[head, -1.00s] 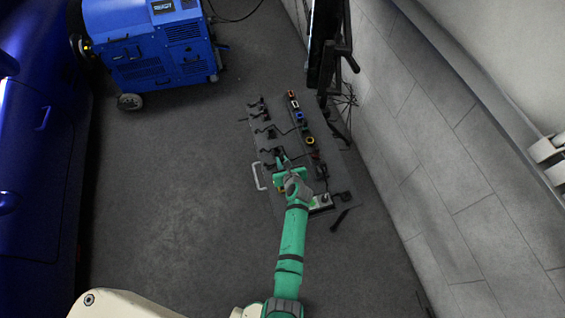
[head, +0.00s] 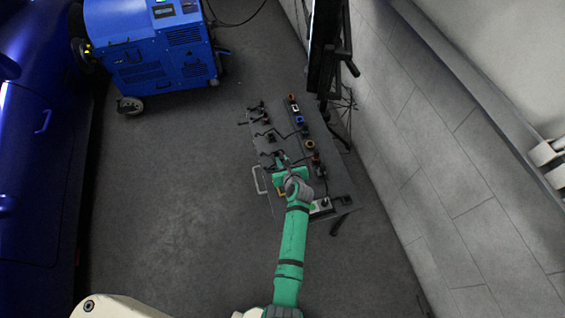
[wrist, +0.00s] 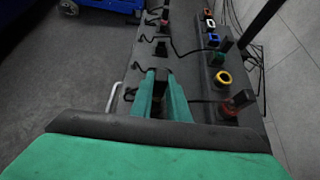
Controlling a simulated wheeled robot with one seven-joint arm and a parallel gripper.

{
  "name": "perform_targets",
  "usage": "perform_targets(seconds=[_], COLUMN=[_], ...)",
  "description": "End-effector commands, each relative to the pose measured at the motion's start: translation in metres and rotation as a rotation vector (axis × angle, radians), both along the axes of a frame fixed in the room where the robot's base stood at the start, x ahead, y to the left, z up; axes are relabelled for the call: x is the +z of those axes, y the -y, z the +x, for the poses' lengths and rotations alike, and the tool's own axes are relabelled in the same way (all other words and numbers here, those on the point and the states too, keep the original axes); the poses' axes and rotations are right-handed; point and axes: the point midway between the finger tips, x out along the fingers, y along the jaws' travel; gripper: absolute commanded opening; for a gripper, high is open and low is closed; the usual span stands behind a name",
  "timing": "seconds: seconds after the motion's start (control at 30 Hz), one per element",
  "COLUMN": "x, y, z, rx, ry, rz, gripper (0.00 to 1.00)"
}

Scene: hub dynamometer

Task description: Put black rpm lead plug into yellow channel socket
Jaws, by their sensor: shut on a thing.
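My gripper (head: 283,160) reaches over the grey board. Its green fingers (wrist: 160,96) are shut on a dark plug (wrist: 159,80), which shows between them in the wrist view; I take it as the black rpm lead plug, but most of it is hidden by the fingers. The yellow channel socket (head: 310,145) is a yellow ring on the row of coloured sockets. It also shows in the wrist view (wrist: 223,77), right of and a little beyond my fingers. The plug is apart from it, over the left side of the board.
Blue (wrist: 214,40), white (wrist: 211,23) and orange-red (wrist: 207,13) sockets lie farther along the row. A green socket (wrist: 217,59) sits just beyond the yellow one. A red-topped plug (wrist: 239,100) stands nearer. Several black leads and plugs lie left. A wall flanks the right.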

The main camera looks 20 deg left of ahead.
Motion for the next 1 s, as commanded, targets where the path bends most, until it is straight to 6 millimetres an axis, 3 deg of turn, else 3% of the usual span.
perform_targets(seconds=[0.6, 1.0], x=[0.02, 0.021], y=[0.0, 0.0], z=[0.0, 0.0], rx=[0.0, -0.001], ry=[0.0, 0.0], rz=[0.0, 0.001], gripper=[0.0, 0.0])
